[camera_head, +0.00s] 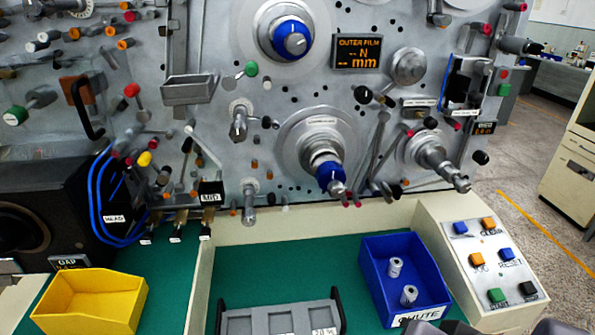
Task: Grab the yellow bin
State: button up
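The yellow bin (92,303) is an open-topped box at the lower left of the head view. It sits on the green surface, left of a pale divider, and its inside looks empty. Nothing is touching it from above. I cannot make out my gripper in this view. Dark grey shapes at the bottom right edge are cut off, and I cannot tell whether they belong to my arm.
A blue bin (372,287) holding two metal spools (409,296) stands right of centre. A grey tray (282,319) with black handles lies at the bottom middle. A button panel (490,262) is at right. The spindle-covered machine wall (350,95) rises behind.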

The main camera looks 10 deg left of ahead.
aim_at(102, 300)
jog(key=j+u, duration=0.15)
jog(key=u, duration=1.95)
jog(key=i+z, duration=0.25)
jog(key=i, duration=0.3)
